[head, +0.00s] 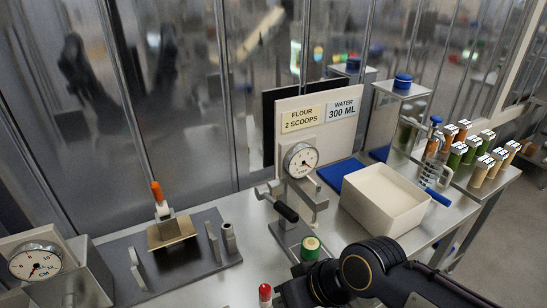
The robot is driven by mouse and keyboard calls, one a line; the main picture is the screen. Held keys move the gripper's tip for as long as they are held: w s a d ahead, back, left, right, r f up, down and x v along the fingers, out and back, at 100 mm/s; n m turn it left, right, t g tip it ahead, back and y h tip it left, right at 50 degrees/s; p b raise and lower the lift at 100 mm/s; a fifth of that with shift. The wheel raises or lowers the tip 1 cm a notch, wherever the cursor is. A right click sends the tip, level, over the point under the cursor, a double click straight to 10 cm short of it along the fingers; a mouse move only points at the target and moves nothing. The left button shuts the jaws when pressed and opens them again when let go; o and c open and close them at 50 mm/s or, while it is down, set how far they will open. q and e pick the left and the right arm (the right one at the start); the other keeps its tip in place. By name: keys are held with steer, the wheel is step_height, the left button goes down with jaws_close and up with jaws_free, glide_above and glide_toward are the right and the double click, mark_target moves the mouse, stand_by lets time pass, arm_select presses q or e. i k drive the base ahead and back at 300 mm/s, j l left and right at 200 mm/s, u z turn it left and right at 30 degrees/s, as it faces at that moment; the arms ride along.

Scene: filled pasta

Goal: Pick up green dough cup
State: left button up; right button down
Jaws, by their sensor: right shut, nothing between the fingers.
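My right arm comes in from the lower right, and my right gripper (287,293) is at the bottom edge, partly cut off. It is shut and empty, apart from the cup as far as I can see. Several green cylinders (457,155) with white tops stand in the rack at the right. My left gripper is not in view.
A white bin (384,200) stands right of the dial press (300,160). A red-capped item (265,291) is close left of my right gripper. A dark fixture plate (203,262) and another dial gauge (36,262) are at left.

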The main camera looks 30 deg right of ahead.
mark_target(310, 245)
steer(key=k+j+z, duration=0.1)
steer(key=z, duration=0.3)
steer(key=j+z, duration=0.1)
steer(key=z, duration=0.3)
steer(key=k+z, duration=0.15)
steer(key=z, duration=0.2)
steer(key=k+z, duration=0.15)
steer(key=z, duration=0.25)
steer(key=i, duration=0.45)
steer(key=k+j+u, duration=0.15)
steer(key=k+u, duration=0.35)
steer(key=i+l+u, duration=0.1)
steer(key=l+u, duration=0.45)
steer(key=u, duration=0.2)
steer(key=l+u, duration=0.5)
steer(key=l, duration=0.55)
steer(key=k+l+u, duration=0.1)
steer(key=l, duration=0.65)
